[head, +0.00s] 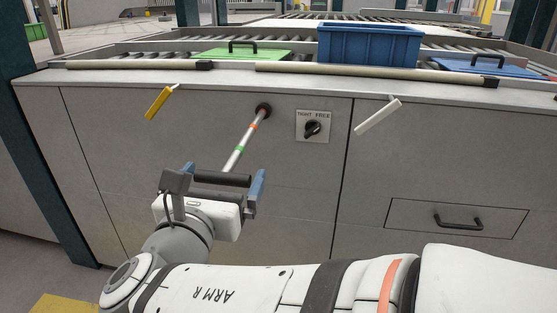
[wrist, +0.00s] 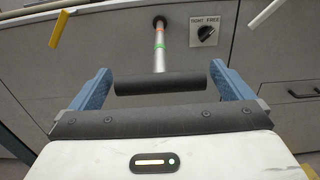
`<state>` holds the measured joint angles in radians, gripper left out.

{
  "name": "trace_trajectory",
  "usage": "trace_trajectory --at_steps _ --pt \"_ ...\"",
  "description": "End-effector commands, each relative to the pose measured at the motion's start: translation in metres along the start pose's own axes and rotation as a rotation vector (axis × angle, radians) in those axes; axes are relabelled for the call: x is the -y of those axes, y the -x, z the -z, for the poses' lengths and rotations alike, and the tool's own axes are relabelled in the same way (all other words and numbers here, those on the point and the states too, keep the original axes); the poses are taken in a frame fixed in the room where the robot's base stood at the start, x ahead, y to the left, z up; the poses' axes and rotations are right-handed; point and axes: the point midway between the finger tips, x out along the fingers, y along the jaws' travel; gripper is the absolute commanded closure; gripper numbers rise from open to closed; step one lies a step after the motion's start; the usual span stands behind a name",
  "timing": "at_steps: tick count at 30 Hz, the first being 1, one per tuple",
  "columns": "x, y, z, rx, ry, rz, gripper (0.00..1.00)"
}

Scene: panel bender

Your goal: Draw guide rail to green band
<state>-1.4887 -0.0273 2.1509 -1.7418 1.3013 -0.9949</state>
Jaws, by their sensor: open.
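The guide rail (head: 246,137) is a silver rod coming out of a dark round collar (head: 264,110) in the grey front panel. An orange band (head: 253,126) shows nearer the collar and a green band (head: 239,149) farther out; both are outside the collar. The rail ends in a black crossbar handle (head: 222,179), which also shows in the wrist view (wrist: 160,83). My gripper (wrist: 162,85) is open, with one blue finger near each end of the handle. I cannot tell whether the fingers touch it. A black TIGHT/FREE knob (head: 312,129) sits right of the collar; its exact setting is unclear.
A yellow lever (head: 158,102) sticks out left of the rail and a white lever (head: 377,116) right of the knob. A drawer (head: 420,215) with a black handle is lower right. Above, a blue bin (head: 368,45) stands on the roller top.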

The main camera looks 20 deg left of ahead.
Motion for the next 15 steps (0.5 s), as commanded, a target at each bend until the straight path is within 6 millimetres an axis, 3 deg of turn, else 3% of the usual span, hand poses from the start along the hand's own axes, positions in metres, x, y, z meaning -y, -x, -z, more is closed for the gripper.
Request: trace_trajectory --at_steps 11,15 --pt "0.0000 -0.0094 -0.0006 0.000 0.000 -0.001 0.00" --pt "0.0001 -0.0093 -0.0005 0.000 0.000 -0.001 0.09"
